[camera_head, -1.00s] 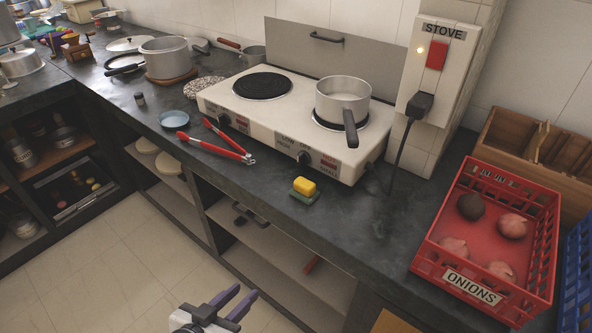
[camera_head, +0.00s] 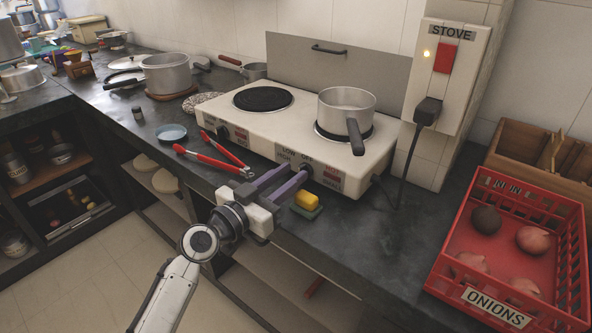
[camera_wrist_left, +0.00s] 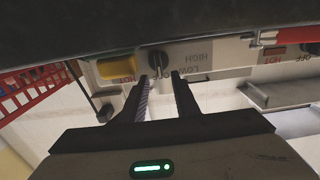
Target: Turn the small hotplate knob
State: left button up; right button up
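The two-burner hotplate (camera_head: 250,123) stands on the dark counter, with two black knobs on its front panel. The right-hand knob (camera_head: 308,169) is at the tips of my left gripper (camera_head: 297,174) and is partly hidden by it in the head view. In the left wrist view this knob (camera_wrist_left: 158,61) shows upside down, beside LOW and HIGH marks. The left gripper (camera_wrist_left: 160,76) is open there, one finger on each side of the knob's line; I cannot tell whether they touch it. The left-hand knob (camera_head: 223,132) is clear of the gripper. My right gripper is not in view.
A pot (camera_head: 346,102) sits on the right burner. Red-handled tongs (camera_head: 212,158) lie left of my gripper; a yellow sponge (camera_head: 306,200) is close on its right. A red onion crate (camera_head: 447,262) stands farther right. The STOVE switch box (camera_head: 447,75) has a lit lamp.

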aim_at(302, 165)
pick_arm(q)
jog(key=shift+x, duration=1.5)
jog(key=shift+c, duration=0.4)
grip_shut()
jog(key=shift+f, duration=0.1)
jog(key=shift+a+f+n+b, duration=0.15)
jog(key=shift+n+b, duration=0.35)
jog(key=shift+n, duration=0.5)
jog(key=n, duration=0.3)
jog(key=shift+w+a+b, duration=0.2)
jog(key=shift+b, duration=0.15)
jog(key=shift+a+f+n, duration=0.1)
jog(key=shift+f+n, duration=0.05)
jog(key=shift+n, duration=0.75)
